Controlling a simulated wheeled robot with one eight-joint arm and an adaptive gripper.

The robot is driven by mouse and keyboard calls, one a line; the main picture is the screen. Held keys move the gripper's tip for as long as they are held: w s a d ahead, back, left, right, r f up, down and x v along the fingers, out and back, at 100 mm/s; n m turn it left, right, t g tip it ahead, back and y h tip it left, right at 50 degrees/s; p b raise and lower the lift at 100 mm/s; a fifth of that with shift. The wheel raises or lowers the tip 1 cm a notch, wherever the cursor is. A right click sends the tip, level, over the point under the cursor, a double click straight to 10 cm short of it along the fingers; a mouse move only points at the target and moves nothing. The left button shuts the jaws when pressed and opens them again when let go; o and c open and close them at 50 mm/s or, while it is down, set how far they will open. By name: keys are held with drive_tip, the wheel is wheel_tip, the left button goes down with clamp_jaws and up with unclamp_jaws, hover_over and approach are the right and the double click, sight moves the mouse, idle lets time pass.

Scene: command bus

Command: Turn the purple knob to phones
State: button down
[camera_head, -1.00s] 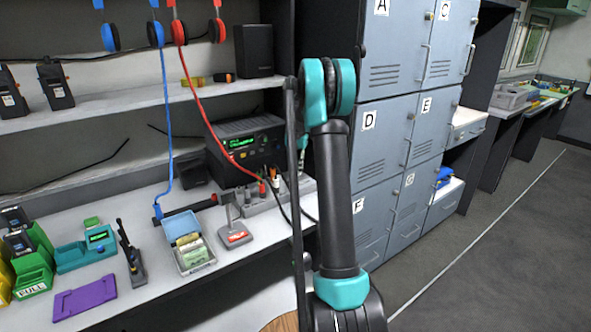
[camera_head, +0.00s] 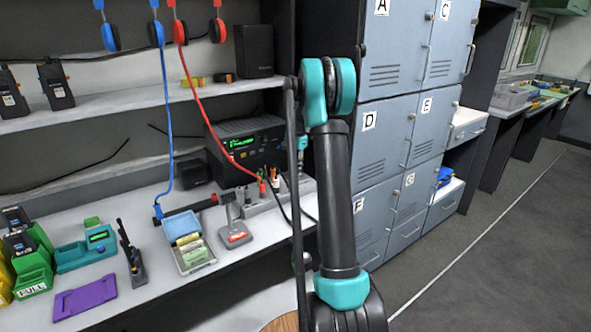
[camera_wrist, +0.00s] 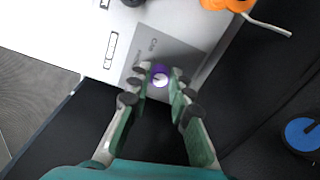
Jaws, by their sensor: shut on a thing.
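The purple knob (camera_wrist: 160,77) shows in the wrist view on a grey panel (camera_wrist: 182,54) set on a white surface. It has a pale round centre with a small mark. My gripper (camera_wrist: 160,84) has its green fingers on both sides of the knob and is shut on it. The small lettering beside the knob is too blurred to read, so I cannot tell which position the knob points at. In the head view my arm hides the knob and the gripper.
An orange object (camera_wrist: 228,4) with a pale cord and a blue round object (camera_wrist: 302,134) lie to the right in the wrist view. In the head view a black radio (camera_head: 246,142) stands on the desk, with red and blue cables hanging nearby. Grey lockers (camera_head: 388,140) stand to the right.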

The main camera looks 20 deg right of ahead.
drive_tip(key=c, duration=1.4)
unclamp_jaws()
drive_tip(key=shift+o, duration=0.2)
wheel_tip(320, 180, up, 12)
drive_tip(key=shift+s, duration=0.2)
drive_tip(key=s+a+f+n+t, duration=0.1)
drive_tip(key=s+a+f+n, duration=0.3)
drive_tip(key=s, duration=1)
drive_tip(key=s+a+f+n+t, duration=0.1)
drive_tip(key=s+a+f+n, duration=0.3)
drive_tip(key=s, duration=0.9)
drive_tip(key=s+a+f+n+t, duration=0.1)
drive_tip(key=s+a+f+n, duration=0.3)
drive_tip(key=s+f, duration=0.5)
drive_tip(key=s, duration=0.5)
drive_tip(key=shift+s+t, duration=0.35)
drive_tip(key=shift+t, duration=0.05)
